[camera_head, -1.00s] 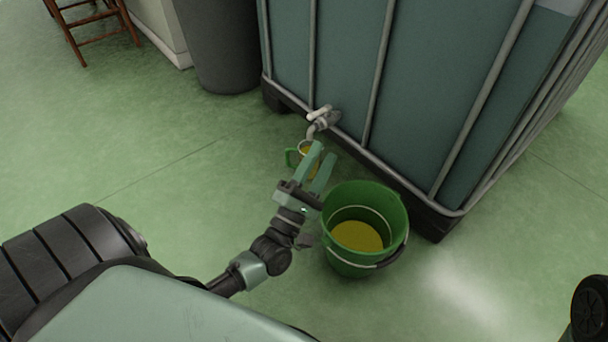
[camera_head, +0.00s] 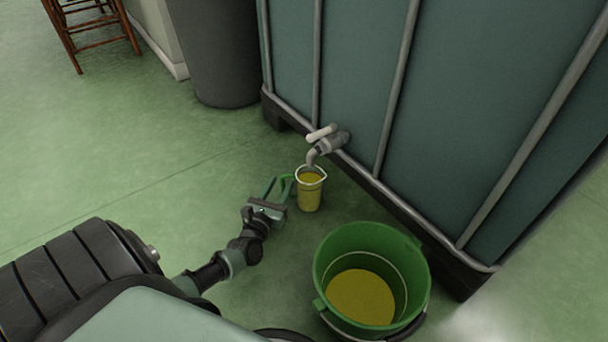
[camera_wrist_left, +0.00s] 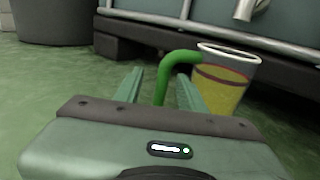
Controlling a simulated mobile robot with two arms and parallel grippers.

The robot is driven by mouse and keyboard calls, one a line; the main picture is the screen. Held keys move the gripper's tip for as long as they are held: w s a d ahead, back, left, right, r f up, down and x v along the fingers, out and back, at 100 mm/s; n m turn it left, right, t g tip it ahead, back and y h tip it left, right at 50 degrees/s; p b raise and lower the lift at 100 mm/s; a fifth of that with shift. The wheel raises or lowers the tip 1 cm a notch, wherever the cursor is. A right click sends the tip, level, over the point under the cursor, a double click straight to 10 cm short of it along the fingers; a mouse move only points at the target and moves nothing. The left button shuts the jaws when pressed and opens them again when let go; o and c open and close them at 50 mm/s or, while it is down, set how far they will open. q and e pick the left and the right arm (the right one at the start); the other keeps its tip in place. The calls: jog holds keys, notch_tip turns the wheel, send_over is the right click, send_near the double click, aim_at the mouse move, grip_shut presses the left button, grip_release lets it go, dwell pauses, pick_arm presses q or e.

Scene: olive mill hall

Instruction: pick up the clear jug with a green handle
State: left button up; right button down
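The clear jug (camera_head: 309,193) with yellow-green liquid stands on the floor below the tank's tap. Its green handle (camera_head: 287,184) faces my left gripper. In the left wrist view the jug (camera_wrist_left: 222,84) is to the right of the fingers. My left gripper (camera_head: 278,187) is low beside the jug on its handle side. Its fingers are apart, and the green handle (camera_wrist_left: 165,82) shows between them in the left wrist view. I cannot see finger contact with the handle. My right gripper is not in view.
A green bucket (camera_head: 327,262) with yellow-green liquid stands to the right of my left arm. A caged tank (camera_head: 450,90) with a tap (camera_head: 326,145) rises behind the jug. A dark grey bin (camera_head: 212,50) and a wooden stool (camera_head: 92,30) are at the back left. The left floor is clear.

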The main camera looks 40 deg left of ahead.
pick_arm(q)
jog(key=b+x, duration=0.2)
jog(key=x, duration=0.2)
jog(key=shift+d, duration=0.2)
jog(key=shift+w+a+r, duration=0.15)
jog(key=shift+w, duration=0.2)
grip_shut()
dwell(0.6)
jog(key=shift+r, duration=0.1)
